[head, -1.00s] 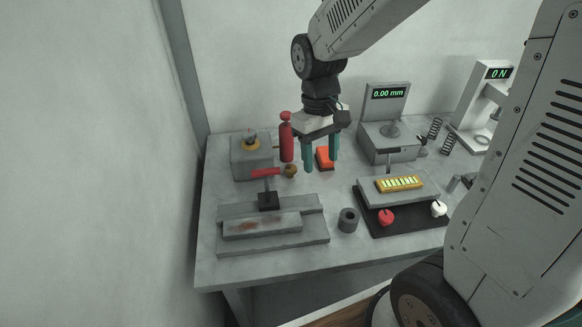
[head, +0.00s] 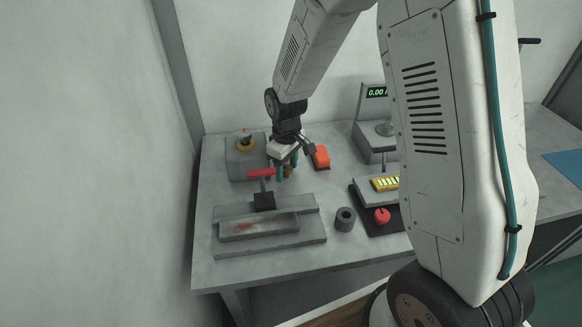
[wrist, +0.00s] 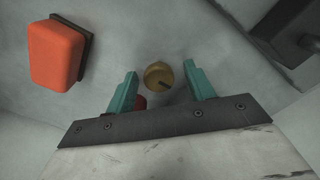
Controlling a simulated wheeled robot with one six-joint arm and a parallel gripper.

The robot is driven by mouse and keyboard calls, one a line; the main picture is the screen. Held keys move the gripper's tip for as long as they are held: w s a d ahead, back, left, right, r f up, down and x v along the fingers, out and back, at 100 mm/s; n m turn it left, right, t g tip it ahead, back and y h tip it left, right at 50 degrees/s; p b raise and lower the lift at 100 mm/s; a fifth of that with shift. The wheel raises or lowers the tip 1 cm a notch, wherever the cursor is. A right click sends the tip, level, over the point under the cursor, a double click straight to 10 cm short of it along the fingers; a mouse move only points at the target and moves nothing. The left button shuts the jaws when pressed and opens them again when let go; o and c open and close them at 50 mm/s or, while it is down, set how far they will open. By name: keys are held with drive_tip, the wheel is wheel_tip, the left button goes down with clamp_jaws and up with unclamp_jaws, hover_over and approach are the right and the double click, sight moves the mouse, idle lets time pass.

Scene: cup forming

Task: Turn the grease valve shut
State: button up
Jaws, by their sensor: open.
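A round brass piece with a short dark bar on its face, which looks like the grease valve (wrist: 158,75), lies between and just beyond my fingertips in the wrist view. In the head view the brass (head: 288,171) is partly covered by my fingers. My gripper (head: 283,174) is open and empty above it, pointing down. Its two teal fingers (wrist: 163,80) stand on either side of the brass in the wrist view; contact cannot be seen. A red part (wrist: 139,102) shows beside the left finger, mostly hidden.
An orange block (head: 321,157) stands right of my gripper. A red T-handle (head: 261,173) on a black block stands close in front. A grey box (head: 243,160) with a yellow ring is at the left. A dark hollow cylinder (head: 345,219) stands nearer the front edge.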

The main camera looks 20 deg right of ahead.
drive_tip(key=shift+f, duration=0.4)
